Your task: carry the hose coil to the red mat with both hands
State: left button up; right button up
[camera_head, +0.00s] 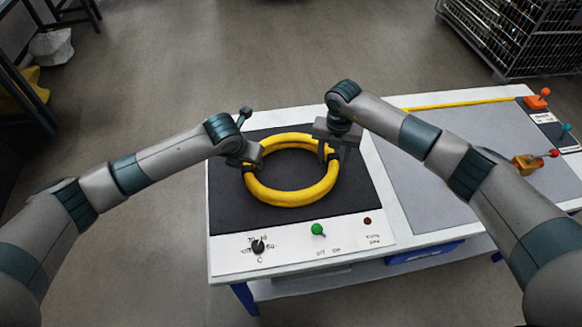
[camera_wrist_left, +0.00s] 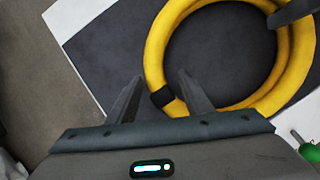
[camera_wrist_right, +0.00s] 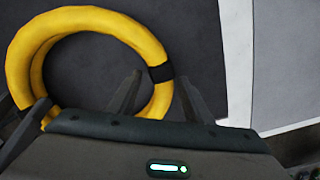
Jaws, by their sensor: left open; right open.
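The yellow hose coil (camera_head: 291,196) lies flat as a ring on the dark panel (camera_head: 240,212) of the white table. It has black bands, one in the left wrist view (camera_wrist_left: 162,96) and one in the right wrist view (camera_wrist_right: 161,72). My left gripper (camera_head: 250,158) is open at the coil's left side, with that band between its fingertips in view. My right gripper (camera_head: 327,152) is open at the coil's right side, its fingers on either side of the other band. I cannot tell whether the fingers touch the hose. No red mat shows.
A green-knobbed switch (camera_head: 318,230), a black dial (camera_head: 258,246) and a dark red button (camera_head: 367,221) line the table's front. A grey panel (camera_head: 415,190) lies to the right, with a yellow strip (camera_head: 460,102) behind. Levers (camera_head: 538,99) stand far right. A wire cage (camera_head: 515,38) stands beyond.

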pick_arm(q)
jog(key=shift+x, duration=1.25)
pick_arm(e)
jog(key=shift+f, duration=1.25)
pick_arm(q)
grip_shut()
pick_arm(e)
grip_shut()
pick_arm(q)
jog(key=shift+a, duration=0.1)
pick_arm(e)
jog(key=shift+w+d, duration=0.1)
jog(key=shift+d, duration=0.1)
pick_arm(q)
jog(key=shift+w+r, duration=0.1)
pick_arm(e)
jog(key=shift+r, duration=0.1)
